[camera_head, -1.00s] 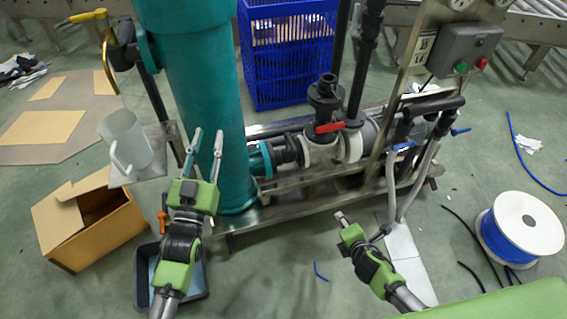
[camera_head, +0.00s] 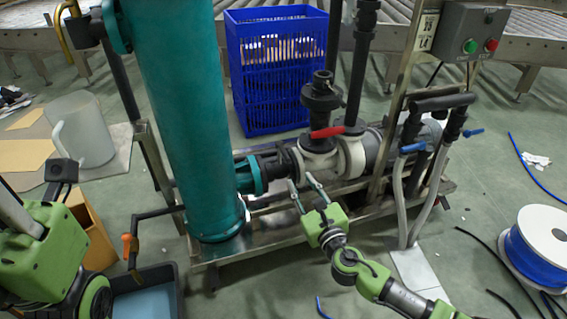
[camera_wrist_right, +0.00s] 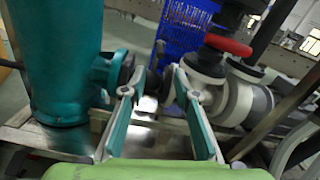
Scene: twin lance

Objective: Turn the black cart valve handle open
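The black valve (camera_head: 320,98) stands upright on the cart's pipework in the head view. The lever at its base is a red handle (camera_head: 327,132), not black. The red handle also shows at the upper right of the right wrist view (camera_wrist_right: 228,45). My right gripper (camera_head: 301,178) is open and empty, below and slightly left of the valve, apart from the handle. In the right wrist view its two spread fingers (camera_wrist_right: 160,94) have nothing between them. My left arm's green part (camera_head: 40,255) is at the left edge; its fingers cannot be made out.
A teal column (camera_head: 185,130) stands left of the valve. A blue crate (camera_head: 275,105) is behind it. Hoses with blue handles (camera_head: 413,147) hang from the frame at right. A black crank with an orange grip (camera_head: 130,245) is at lower left. A cable spool (camera_head: 545,240) sits on the floor.

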